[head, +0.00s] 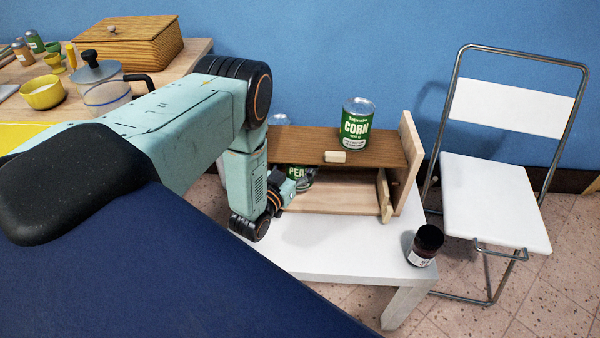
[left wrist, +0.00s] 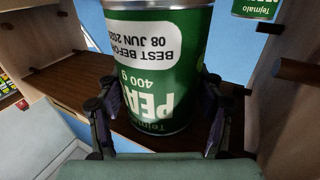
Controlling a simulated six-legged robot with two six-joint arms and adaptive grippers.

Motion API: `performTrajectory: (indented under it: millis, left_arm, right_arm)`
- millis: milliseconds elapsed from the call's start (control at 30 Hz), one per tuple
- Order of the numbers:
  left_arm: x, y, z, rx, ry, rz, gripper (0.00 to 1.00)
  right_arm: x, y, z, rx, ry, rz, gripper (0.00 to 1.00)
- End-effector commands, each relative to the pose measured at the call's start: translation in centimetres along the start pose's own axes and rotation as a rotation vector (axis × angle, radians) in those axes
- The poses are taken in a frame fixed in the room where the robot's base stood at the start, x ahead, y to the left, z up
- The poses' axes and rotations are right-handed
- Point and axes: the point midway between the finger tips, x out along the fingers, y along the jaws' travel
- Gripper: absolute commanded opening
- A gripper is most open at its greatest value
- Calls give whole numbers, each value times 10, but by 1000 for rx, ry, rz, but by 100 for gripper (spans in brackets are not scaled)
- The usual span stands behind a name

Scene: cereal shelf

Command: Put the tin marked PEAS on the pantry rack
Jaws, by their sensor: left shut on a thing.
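The PEAS tin (head: 299,174) is green and white, partly hidden by the brown upper board and my gripper. In the left wrist view the tin (left wrist: 160,75) fills the middle, its label upside down. My left gripper (head: 298,186) is shut on it, with a finger on each side in the wrist view (left wrist: 158,118). The pantry rack (head: 395,154) is wooden, with a brown upper board and a pale lower board. The tin is at the left of the lower level; I cannot tell whether it touches the board. My right gripper is out of view.
A CORN tin (head: 356,124) stands on the upper board. A dark jar (head: 427,243) stands near the right edge of the white table (head: 300,252). A white chair (head: 495,200) is at right. The lower level right of the PEAS tin looks clear.

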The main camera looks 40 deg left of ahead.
Motion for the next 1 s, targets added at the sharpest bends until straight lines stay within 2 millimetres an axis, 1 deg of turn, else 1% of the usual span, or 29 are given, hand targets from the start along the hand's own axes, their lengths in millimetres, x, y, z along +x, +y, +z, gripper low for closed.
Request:
performTrajectory:
  millis: [33,100,233,533,1000]
  left_arm:
    - [2,0,9,1,3,1,15]
    - [0,0,22,1,2,2,15]
    - [1,0,35,1,4,1,15]
    - [1,0,35,0,5,0,15]
    - [1,0,47,0,4,0,15]
  right_arm:
    - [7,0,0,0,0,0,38]
    - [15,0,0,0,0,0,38]
    - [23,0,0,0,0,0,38]
    - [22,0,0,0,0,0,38]
    - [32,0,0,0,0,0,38]
